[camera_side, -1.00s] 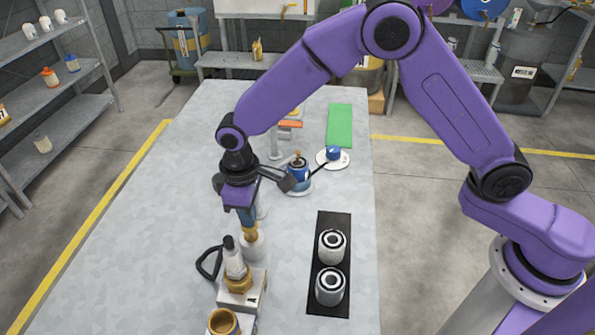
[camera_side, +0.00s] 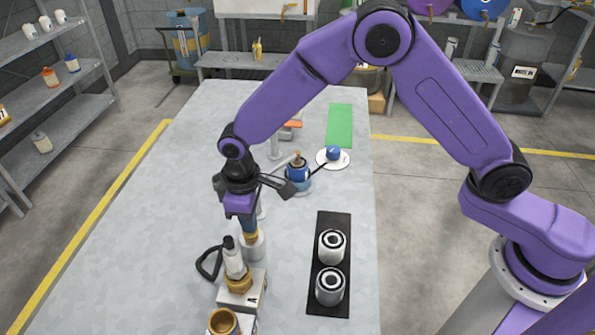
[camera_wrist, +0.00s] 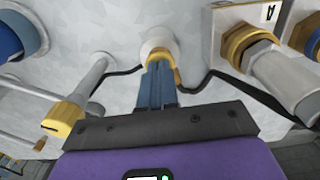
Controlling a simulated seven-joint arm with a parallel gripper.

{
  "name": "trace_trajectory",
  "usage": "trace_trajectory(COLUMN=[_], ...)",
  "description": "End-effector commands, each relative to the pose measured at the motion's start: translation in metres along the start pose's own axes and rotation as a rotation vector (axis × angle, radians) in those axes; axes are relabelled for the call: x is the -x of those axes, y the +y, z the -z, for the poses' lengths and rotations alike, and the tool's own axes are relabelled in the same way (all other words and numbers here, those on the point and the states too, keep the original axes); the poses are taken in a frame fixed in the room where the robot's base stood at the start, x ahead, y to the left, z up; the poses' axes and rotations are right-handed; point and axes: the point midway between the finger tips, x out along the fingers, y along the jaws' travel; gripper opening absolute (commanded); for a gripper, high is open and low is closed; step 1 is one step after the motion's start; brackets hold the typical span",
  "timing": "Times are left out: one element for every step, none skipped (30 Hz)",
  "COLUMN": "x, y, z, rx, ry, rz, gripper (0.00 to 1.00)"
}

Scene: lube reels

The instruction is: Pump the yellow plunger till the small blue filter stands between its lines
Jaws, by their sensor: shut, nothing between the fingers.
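My gripper (camera_side: 248,226) is shut and empty, pointing down, with its blue fingertips at the top of the yellow plunger (camera_side: 251,237). The plunger sits in a pale upright cylinder (camera_side: 252,250). In the wrist view the fingertips (camera_wrist: 158,72) overlap the plunger (camera_wrist: 175,62) and hide much of it; they look to be touching. A small blue piece (camera_side: 333,152), which may be the small filter, stands on a round white dish (camera_side: 342,164). A larger blue can (camera_side: 298,178) with a brass top stands left of it. I cannot make out any level lines.
A grey block with a brass nut (camera_side: 238,283) and a black loop stands just in front of my gripper. Two metal canisters (camera_side: 331,245) stand on a black mat (camera_side: 322,307) to the right. A green mat (camera_side: 340,125) lies farther back. The table's left side is clear.

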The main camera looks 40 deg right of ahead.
Motion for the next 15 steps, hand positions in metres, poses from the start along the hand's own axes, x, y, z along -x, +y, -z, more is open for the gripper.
trace_trajectory(x=[0.003,0.005,0.008,0.010,0.013,0.015,0.017,0.019,0.022,0.024,0.026,0.029,0.031,0.033,0.036], y=[-0.001,-0.001,-0.001,-0.001,-0.001,-0.001,-0.001,-0.001,-0.001,0.000,0.000,0.000,0.000,0.000,0.000], z=[0.000,0.000,0.000,0.000,0.000,0.000,0.000,0.000,0.000,0.000,0.000,0.000,0.001,0.001,0.001], rx=[0.001,0.001,0.001,0.001,0.001,0.001,0.001,0.001,0.001,0.001,0.000,0.000,0.000,0.000,0.000], ry=[0.000,0.000,0.001,0.001,0.001,0.001,0.001,0.001,0.001,0.002,0.001,0.001,0.002,0.002,0.002], rz=[0.000,0.000,0.000,0.000,0.000,0.000,0.000,0.000,0.000,0.000,0.000,0.000,0.000,0.000,0.000], gripper=[0.00,0.00,0.00,0.00,0.00,0.00,0.00,0.00,0.00,0.00,0.00,0.00,0.00,0.00,0.00])
